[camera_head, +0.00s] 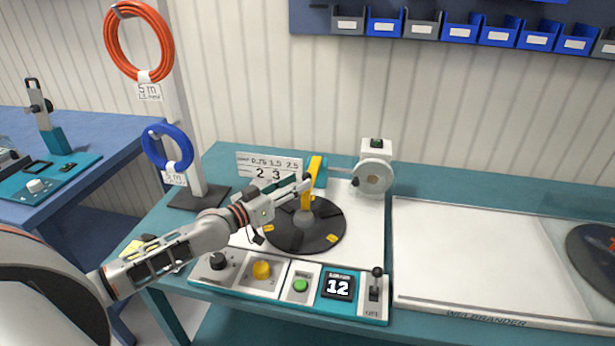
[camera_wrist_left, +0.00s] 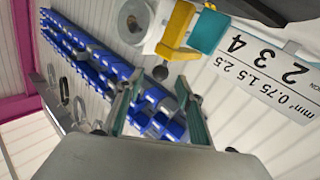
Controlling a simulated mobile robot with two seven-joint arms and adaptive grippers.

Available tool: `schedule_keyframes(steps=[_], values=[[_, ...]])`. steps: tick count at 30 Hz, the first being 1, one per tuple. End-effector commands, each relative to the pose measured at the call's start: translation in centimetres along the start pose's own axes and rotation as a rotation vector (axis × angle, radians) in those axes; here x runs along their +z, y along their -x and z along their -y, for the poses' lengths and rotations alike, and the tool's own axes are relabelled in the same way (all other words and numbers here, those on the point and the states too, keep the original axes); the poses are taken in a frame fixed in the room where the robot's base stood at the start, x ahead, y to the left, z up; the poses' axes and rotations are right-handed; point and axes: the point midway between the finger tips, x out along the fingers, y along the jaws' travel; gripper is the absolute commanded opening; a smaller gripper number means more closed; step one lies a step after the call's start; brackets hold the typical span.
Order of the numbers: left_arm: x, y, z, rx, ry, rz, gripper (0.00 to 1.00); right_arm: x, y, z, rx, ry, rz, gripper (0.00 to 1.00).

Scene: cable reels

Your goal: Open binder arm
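The yellow arm (camera_head: 312,184), which I take to be the binder arm, stands steeply over the black reel disc (camera_head: 328,232), beside a teal block (camera_head: 322,172). The yellow piece also shows at the top of the left wrist view (camera_wrist_left: 177,27), next to the teal block (camera_wrist_left: 210,32). My left gripper (camera_head: 303,183) is just left of the yellow arm; I cannot tell whether it touches. In the wrist view its two fingers (camera_wrist_left: 160,84) are apart with nothing held. My right gripper is out of view.
A white winding unit (camera_head: 374,176) stands behind the disc. A stand with orange (camera_head: 140,42) and blue (camera_head: 166,148) cable coils rises at left. The white board (camera_head: 480,250) at right is mostly clear.

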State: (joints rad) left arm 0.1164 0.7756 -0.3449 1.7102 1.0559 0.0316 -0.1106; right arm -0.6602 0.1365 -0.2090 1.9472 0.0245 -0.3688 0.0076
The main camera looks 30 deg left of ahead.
Motion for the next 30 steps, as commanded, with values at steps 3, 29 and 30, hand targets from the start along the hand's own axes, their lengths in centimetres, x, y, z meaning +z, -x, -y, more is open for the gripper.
schedule_keyframes(steps=[3,29,30], values=[[-0.1,-1.8,0.0,0.000,-0.001,-0.003,0.37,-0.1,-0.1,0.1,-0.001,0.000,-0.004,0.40],[0.0,-4.6,0.0,0.000,-0.001,0.001,0.00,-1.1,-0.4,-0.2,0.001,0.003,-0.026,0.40],[0.0,-4.6,0.0,0.000,-0.001,0.001,0.00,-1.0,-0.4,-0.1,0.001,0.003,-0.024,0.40]])
